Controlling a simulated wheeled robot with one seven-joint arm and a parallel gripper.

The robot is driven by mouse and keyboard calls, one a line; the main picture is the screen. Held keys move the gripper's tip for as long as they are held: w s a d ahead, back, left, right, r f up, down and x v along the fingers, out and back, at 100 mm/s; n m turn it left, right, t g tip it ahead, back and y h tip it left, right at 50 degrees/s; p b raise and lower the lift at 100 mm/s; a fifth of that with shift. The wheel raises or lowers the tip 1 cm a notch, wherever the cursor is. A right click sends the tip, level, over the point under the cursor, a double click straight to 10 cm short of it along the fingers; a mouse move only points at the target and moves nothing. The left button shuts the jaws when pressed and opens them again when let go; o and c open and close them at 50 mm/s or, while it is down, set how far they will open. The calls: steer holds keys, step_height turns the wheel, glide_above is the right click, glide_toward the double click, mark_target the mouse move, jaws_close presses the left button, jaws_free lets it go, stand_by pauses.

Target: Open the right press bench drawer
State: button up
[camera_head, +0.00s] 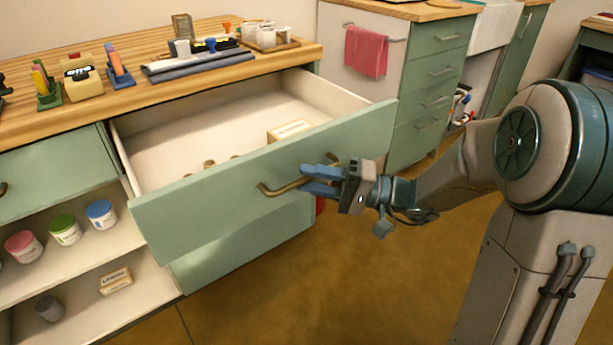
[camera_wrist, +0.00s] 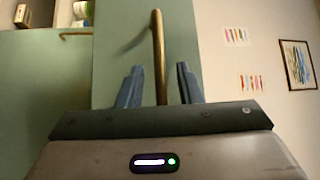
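The right press bench drawer (camera_head: 240,205) is pulled well out, with its green front away from the bench and its pale inside showing. A box (camera_head: 289,130) and a few small brown things lie in it. The brass bar handle (camera_head: 283,187) is on the drawer front; in the wrist view the handle (camera_wrist: 158,55) stands between my fingers. My gripper (camera_head: 320,180) is at the handle's right part, one blue finger above the bar and one below. In the wrist view my gripper (camera_wrist: 158,85) has its fingers apart, with gaps on both sides of the bar.
The wooden bench top (camera_head: 110,105) holds tools, folded cloths and jars. Open shelves at the lower left hold lidded tubs (camera_head: 65,230). Another green drawer cabinet (camera_head: 432,85) stands behind, beside a red towel (camera_head: 366,52). The floor (camera_head: 300,280) in front of the drawer is clear.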

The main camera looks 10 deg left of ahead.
steer(key=d+f+p, duration=0.1)
steer(key=d+p, duration=0.1)
steer(key=d, duration=1)
steer(key=shift+s+d+f, duration=0.15)
steer(key=shift+f, duration=0.2)
steer(key=s+a+r+g+h+p, duration=0.35)
steer(key=s+r+h+p, duration=0.75)
steer(key=p, duration=0.4)
steer(key=s+d+r+t+h+p, duration=0.1)
steer(key=d+r+t+h+p, duration=0.2)
steer(key=r+p, duration=0.5)
steer(key=s+d+r+m+t+h+p, duration=0.1)
steer(key=d+r+t+h+p, duration=0.2)
steer(key=d+r+h+p, duration=0.2)
step_height(320, 180, up, 5)
steer(key=d+p, duration=0.2)
steer(key=p, duration=0.2)
steer(key=shift+s+d+h, duration=0.2)
steer(key=shift+s+h, duration=0.1)
